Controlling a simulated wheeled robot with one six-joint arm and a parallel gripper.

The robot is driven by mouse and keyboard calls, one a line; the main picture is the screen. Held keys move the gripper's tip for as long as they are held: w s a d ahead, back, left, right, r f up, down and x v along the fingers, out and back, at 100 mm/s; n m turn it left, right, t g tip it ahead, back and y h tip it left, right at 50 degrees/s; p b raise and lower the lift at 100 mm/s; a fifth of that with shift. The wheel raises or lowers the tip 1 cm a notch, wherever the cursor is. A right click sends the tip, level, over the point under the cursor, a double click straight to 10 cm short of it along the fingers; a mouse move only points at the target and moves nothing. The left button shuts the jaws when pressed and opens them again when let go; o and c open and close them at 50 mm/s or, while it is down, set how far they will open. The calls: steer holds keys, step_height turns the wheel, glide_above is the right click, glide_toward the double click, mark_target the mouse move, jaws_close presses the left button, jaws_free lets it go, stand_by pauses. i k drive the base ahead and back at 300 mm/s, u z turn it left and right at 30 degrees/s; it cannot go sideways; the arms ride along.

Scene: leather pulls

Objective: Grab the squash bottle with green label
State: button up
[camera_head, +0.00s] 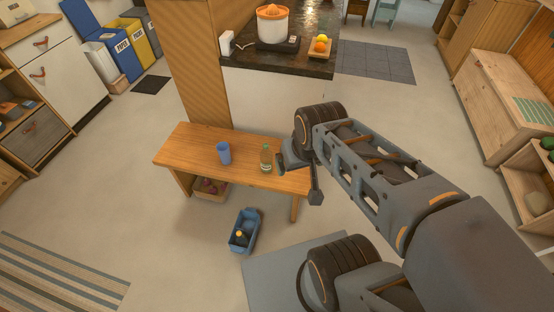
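The squash bottle (265,158), a small clear bottle with a green label, stands upright on the wooden bench (200,145), right of its middle. My gripper (297,178) is just right of the bottle, over the bench's right end. Its two fingers look spread apart with nothing between them. The nearer finger appears close to the bottle; I cannot tell if they touch.
A blue cup (223,152) stands left of the bottle. A box (210,194) with dark red items sits under the bench. A blue bin (244,231) holding a dark bottle is on the floor in front. A dark counter (290,62) stands behind. Open floor lies left.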

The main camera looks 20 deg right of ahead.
mark_target(265, 156)
steer(key=z, duration=2)
steer(key=i, duration=1.85)
steer(key=u, duration=3.7)
steer(key=i, duration=0.5)
steer(key=z, duration=0.1)
